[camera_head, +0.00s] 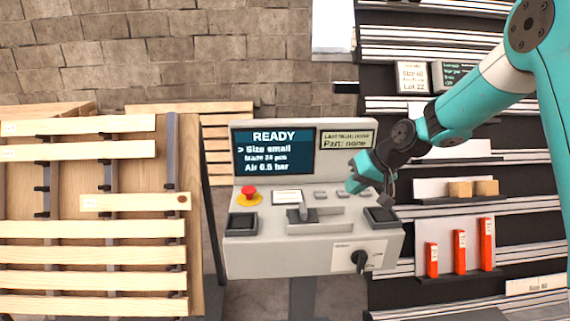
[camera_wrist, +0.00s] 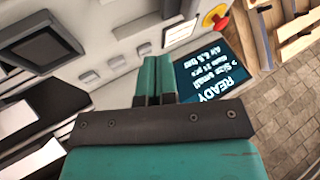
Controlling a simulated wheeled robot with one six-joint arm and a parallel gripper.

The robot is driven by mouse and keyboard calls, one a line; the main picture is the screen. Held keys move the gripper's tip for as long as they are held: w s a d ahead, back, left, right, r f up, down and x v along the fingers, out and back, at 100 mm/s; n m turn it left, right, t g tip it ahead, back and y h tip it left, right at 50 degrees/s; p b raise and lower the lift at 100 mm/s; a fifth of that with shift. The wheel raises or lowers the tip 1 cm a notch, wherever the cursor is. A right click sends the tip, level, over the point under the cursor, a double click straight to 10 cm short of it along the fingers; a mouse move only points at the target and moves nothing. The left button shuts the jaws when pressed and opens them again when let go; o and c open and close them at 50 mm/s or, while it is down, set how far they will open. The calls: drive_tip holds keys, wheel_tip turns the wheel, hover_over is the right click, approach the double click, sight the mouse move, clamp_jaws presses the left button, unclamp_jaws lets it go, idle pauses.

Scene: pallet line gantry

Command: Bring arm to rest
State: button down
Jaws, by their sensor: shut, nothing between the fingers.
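My teal arm reaches in from the upper right of the head view, bent at the elbow. My gripper (camera_head: 385,200) hangs at the right end of the grey control console (camera_head: 290,260), near the right black button (camera_head: 380,216); whether it touches the console cannot be told. In the wrist view my gripper (camera_wrist: 155,75) is shut and empty, its two teal fingers together in front of the console face. The console's screen (camera_head: 272,151) reads "READY", "Size small" and "Air 6.5 bar". A smaller display (camera_head: 345,140) reads "Part: none".
A red emergency button (camera_head: 249,192) sits on the console's left, with a left black button (camera_head: 242,224) below it. A rotary knob (camera_head: 359,260) is on the front. Wooden slats on a frame (camera_head: 90,255) stand left. Shelves on the right hold red blocks (camera_head: 459,250) and wooden blocks (camera_head: 460,188).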

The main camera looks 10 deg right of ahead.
drive_tip(key=s+a+r+n+g, duration=0.2)
drive_tip(key=s+a+r, duration=0.3)
drive_tip(key=s+a, duration=0.3)
drive_tip(key=s+a+r+n+g, duration=0.1)
drive_tip(key=s+a, duration=0.1)
drive_tip(key=s, duration=0.6)
drive_tip(key=s+a+r+n+g, duration=0.1)
drive_tip(key=s+a+n, duration=0.1)
drive_tip(key=s, duration=0.7)
drive_tip(key=s+a+r+n+g+p, duration=0.1)
drive_tip(key=s+a+r+n, duration=0.1)
drive_tip(key=s, duration=0.7)
drive_tip(key=shift+a+h, duration=0.25)
drive_tip(key=shift+h, duration=0.15)
